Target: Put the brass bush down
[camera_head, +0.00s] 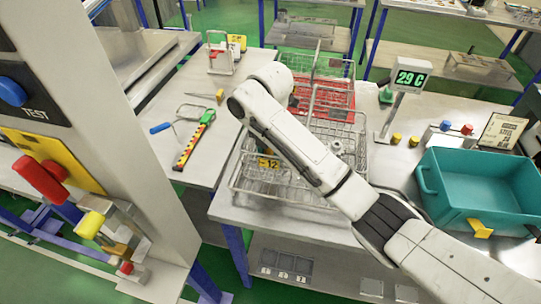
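My white arm reaches from the lower right to the upper left over the wire baskets. My gripper is hidden behind the arm's own links, so its fingers do not show. No brass bush can be made out in a grip. Two small yellow, brass-like cylinders, a left one (396,138) and a right one (414,141), stand on the metal bench right of the baskets; I cannot tell whether either is the brass bush. The near wire basket (238,178) has a tag (268,162) reading -12, and the arm covers part of its inside.
A teal bin (430,180) stands at the right, with a display (409,78) reading 29 C behind it. A red-based wire basket (338,98) is farther back. A grey panel (130,110) fills the left.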

